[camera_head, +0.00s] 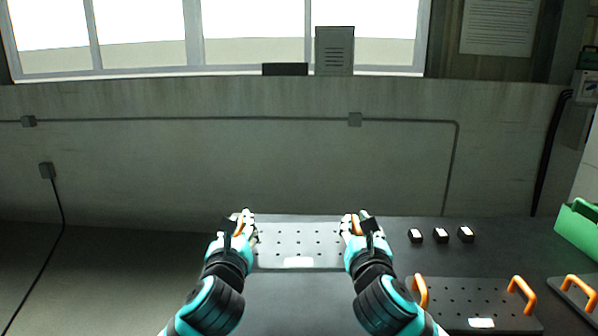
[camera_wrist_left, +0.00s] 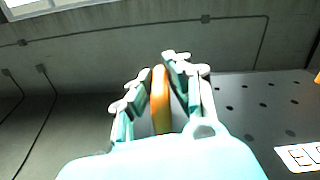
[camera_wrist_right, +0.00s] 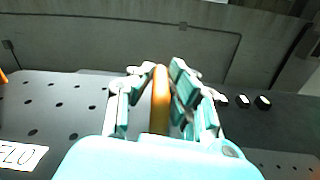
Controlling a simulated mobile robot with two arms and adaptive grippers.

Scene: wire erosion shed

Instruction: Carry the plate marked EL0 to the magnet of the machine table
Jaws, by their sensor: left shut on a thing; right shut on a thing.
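My left gripper (camera_head: 243,222) is shut on the left orange handle (camera_wrist_left: 160,100). My right gripper (camera_head: 355,222) is shut on the right orange handle (camera_wrist_right: 160,100). The plate looks level; I cannot tell whether it touches the dark surface below. No magnet is recognisable in these views.
A dark bench top (camera_head: 500,257) extends right. On it are a dark plate with orange handles (camera_head: 465,296), part of another handled plate (camera_head: 577,297), a green box (camera_head: 580,228) and three small dark blocks (camera_head: 441,236). A concrete wall (camera_head: 250,150) stands behind; open floor is left.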

